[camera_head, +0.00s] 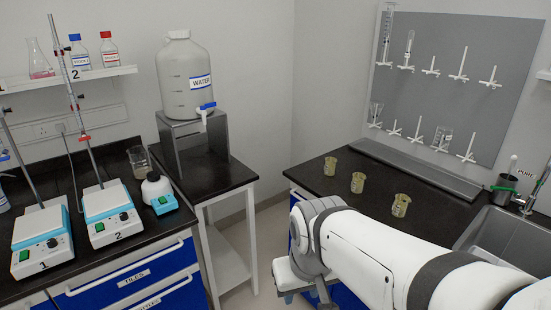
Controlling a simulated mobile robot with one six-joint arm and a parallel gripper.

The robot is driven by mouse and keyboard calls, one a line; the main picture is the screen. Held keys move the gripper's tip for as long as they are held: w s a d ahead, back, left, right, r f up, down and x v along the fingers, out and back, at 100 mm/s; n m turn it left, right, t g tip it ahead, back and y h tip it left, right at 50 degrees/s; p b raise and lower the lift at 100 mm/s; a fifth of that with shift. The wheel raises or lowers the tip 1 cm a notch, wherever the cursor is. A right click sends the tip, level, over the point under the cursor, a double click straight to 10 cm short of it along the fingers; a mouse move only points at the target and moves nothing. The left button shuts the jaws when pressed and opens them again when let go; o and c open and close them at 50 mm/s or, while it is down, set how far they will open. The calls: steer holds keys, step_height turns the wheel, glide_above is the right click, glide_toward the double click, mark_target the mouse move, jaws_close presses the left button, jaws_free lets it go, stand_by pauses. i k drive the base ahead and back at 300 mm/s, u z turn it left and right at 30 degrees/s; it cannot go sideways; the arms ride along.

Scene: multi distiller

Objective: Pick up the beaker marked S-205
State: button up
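Three small glass beakers with yellowish sides stand upright on the black right-hand bench: a far one (330,166), a middle one (357,182) and a near one (400,205). They stand apart from each other. Any markings on them are too small to read, so I cannot tell which is S-205. Another clear beaker (139,160) stands on the left bench beside the stirrers. My white arm reaches in from the lower right, in front of the right bench. My gripper's fingers do not show.
A steel sink (505,240) and tap lie to the right. A grey drying rack (445,85) with pegs and glassware hangs behind the beakers. A water carboy (185,75) stands on a metal stand (180,135). Stirrers 1 (42,240) and 2 (110,214) sit left.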

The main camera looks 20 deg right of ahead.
mark_target(357, 185)
steer(key=u, duration=0.05)
steer(key=i, duration=1.5)
steer(key=z, duration=0.45)
steer(key=k, duration=0.9)
steer(key=z, duration=0.2)
steer(key=i, duration=0.9)
